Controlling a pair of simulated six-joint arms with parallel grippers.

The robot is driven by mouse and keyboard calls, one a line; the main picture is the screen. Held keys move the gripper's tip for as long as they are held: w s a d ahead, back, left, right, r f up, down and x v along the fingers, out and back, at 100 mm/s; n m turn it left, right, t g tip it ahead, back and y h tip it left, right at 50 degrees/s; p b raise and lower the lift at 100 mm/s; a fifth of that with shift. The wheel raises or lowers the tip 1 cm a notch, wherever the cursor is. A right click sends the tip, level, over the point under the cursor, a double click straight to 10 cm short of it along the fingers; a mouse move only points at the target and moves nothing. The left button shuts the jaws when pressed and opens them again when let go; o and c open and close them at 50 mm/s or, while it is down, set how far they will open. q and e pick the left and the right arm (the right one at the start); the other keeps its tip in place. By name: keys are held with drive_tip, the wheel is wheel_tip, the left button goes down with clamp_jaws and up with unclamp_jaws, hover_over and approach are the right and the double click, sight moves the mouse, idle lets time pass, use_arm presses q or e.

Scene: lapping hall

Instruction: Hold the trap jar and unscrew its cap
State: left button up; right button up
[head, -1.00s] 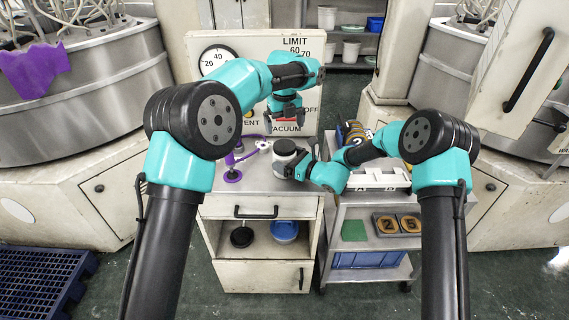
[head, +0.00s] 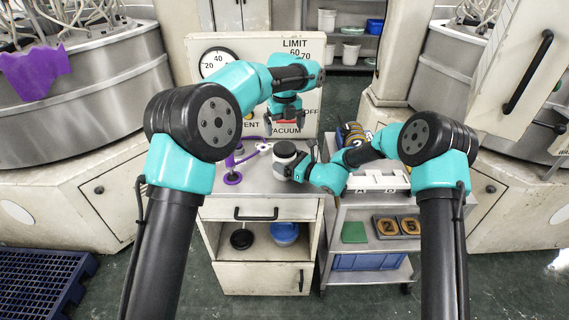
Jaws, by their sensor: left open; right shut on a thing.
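The trap jar (head: 281,171) stands upright on the small cabinet's top, a pale body under a dark-rimmed grey cap (head: 285,149). My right gripper (head: 298,169) reaches in from the right and is shut on the jar's side, below the cap. My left gripper (head: 285,121) hangs above and behind the jar, pointing down in front of the vacuum panel. It is open, with its fingers apart and empty, clear of the cap. The far side of the jar is hidden.
A purple stand-like fitting (head: 233,172) with a purple hose is left of the jar. The gauge panel (head: 215,82) rises behind. A trolley (head: 362,205) with a white tray and number blocks stands at the right. The cabinet top (head: 228,201) is bare at the front left.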

sight(284, 147)
use_arm(q)
drive_tip(key=shift+m, duration=0.3)
use_arm(e)
drive_tip(key=shift+c, duration=1.4)
use_arm(q)
drive_tip(key=shift+m, duration=1.9)
use_arm(e)
drive_tip(key=shift+c, duration=0.2)
use_arm(q)
drive_tip(key=shift+f, duration=4)
